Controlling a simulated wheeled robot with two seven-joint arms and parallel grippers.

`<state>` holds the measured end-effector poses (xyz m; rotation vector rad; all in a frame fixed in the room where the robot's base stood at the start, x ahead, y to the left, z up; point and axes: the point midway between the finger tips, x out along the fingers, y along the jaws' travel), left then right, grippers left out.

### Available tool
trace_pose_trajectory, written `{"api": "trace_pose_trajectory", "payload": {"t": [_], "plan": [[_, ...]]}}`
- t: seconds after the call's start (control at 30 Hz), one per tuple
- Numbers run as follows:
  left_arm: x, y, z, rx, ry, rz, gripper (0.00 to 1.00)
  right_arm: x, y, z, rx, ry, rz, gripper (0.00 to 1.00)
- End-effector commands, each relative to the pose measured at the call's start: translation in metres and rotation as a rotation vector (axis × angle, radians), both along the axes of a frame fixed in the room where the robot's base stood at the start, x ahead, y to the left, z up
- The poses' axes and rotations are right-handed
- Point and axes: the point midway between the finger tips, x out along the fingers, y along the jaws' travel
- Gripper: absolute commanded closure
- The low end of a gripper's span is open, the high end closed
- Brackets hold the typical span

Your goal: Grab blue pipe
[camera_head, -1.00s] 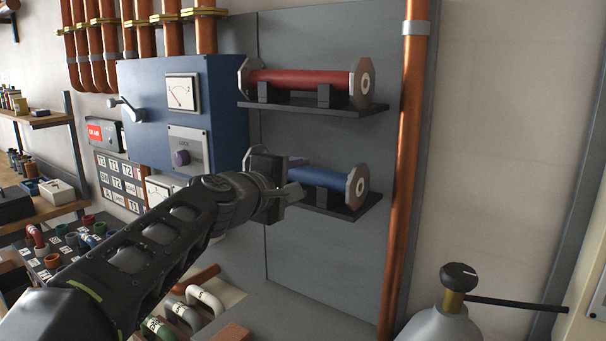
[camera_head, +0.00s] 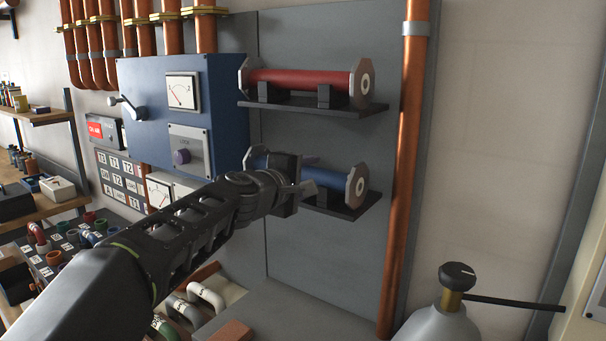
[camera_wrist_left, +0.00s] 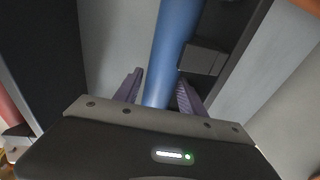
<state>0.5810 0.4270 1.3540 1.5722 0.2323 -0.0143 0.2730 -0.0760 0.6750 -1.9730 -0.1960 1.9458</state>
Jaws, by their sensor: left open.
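The blue pipe (camera_head: 327,178) lies level on the lower black shelf (camera_head: 345,210) of the grey wall panel, with grey end discs. My left gripper (camera_head: 305,187) is in front of it and hides part of its left half. In the left wrist view, the blue pipe (camera_wrist_left: 170,45) runs up and away between the two purplish fingers of the left gripper (camera_wrist_left: 158,88). The fingers are open, one on each side of the pipe, with visible gaps. My right gripper does not show.
A red pipe (camera_head: 300,78) rests on the upper shelf (camera_head: 315,106) directly above. A blue box (camera_head: 150,110) with a gauge is to the left. A copper pipe (camera_head: 406,170) stands just right of the shelves. A grey cylinder with a valve (camera_head: 450,310) is at lower right.

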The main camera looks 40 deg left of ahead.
Motion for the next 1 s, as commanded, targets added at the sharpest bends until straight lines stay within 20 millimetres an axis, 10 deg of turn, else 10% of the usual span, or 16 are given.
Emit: {"api": "trace_pose_trajectory", "payload": {"t": [0.23, 0.8, 1.0], "plan": [[-0.0002, 0.0000, 0.0000, 0.000, 0.000, 0.000, 0.53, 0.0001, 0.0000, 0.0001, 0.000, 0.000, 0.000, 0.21], [-0.0001, 0.0000, -0.0003, 0.000, 0.001, 0.000, 1.00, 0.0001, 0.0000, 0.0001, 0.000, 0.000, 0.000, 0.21], [-0.0002, 0.0000, -0.0004, 0.000, 0.001, 0.000, 1.00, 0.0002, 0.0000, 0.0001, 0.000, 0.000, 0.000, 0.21]]}}
